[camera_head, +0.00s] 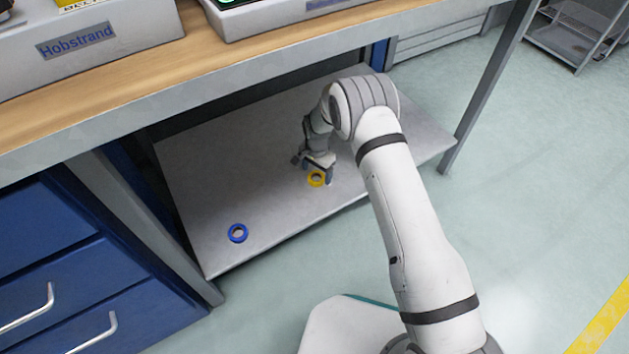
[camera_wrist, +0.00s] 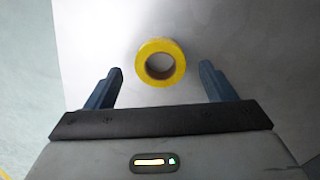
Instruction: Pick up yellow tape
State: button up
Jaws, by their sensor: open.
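The yellow tape (camera_head: 316,179) is a ring that lies flat on the grey lower shelf (camera_head: 290,214) under the workbench. In the wrist view the yellow tape (camera_wrist: 161,62) lies ahead of my gripper (camera_wrist: 161,78), centred between the two fingers and slightly beyond their tips. The fingers are wide apart with nothing between them, and they do not appear to touch the tape. In the head view my gripper (camera_head: 315,172) is low over the shelf, right at the tape. The exact height above the shelf cannot be told.
A blue tape ring (camera_head: 238,233) lies on the shelf to the lower left. The wooden worktop (camera_head: 215,47) with its grey edge is above the shelf. Blue drawers (camera_head: 60,265) stand at left, and a table leg (camera_head: 486,90) at right. The shelf between the rings is clear.

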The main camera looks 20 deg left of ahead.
notch_tip(320, 180, down, 2)
jog(key=shift+r, duration=0.1)
jog(key=c, duration=1.1)
